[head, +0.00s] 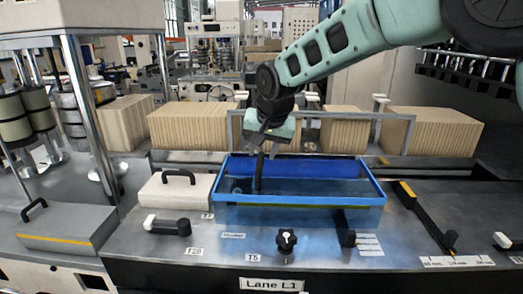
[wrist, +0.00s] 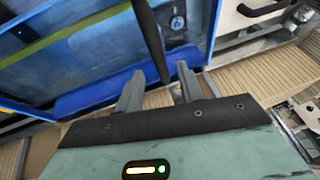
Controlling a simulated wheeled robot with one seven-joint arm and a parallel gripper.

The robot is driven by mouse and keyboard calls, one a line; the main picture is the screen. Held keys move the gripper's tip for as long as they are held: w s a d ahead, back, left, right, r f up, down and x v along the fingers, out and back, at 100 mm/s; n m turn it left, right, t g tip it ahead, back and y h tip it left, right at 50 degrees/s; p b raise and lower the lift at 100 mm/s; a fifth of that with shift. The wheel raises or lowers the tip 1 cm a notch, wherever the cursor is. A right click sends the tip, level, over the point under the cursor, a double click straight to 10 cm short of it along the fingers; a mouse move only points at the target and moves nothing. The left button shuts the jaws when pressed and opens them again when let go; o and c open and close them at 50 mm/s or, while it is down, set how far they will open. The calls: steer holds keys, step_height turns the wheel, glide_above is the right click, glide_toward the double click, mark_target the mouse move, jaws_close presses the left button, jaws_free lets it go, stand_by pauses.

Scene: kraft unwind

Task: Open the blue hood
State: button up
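The blue hood (head: 300,206) is a see-through box with a bright blue rim, sitting on the metal bench in the middle of the head view. In the wrist view its blue panel and frame (wrist: 85,60) fill the upper left. My gripper (head: 268,138) is over the hood's far left edge, pointing down. In the wrist view my gripper (wrist: 160,72) has its two grey fingers apart. A dark bar (wrist: 149,30) runs between the fingertips, with gaps showing beside it. I cannot tell whether it touches them or is fixed to the hood.
A pale cover with a black handle (head: 178,190) lies left of the hood. Black knob (head: 286,240) and levers stand at the bench front. Stacks of ribbed brown material (head: 190,125) stand behind.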

steer(key=shift+x, duration=1.3)
jaws_close()
steer(key=shift+d, duration=0.35)
steer(key=s+d+b, duration=0.1)
steer(key=d+b, duration=0.5)
steer(key=d, duration=3.1)
steer(key=shift+s+d, duration=0.15)
steer(key=shift+d, duration=0.05)
jaws_free()
steer(key=shift+r, duration=0.15)
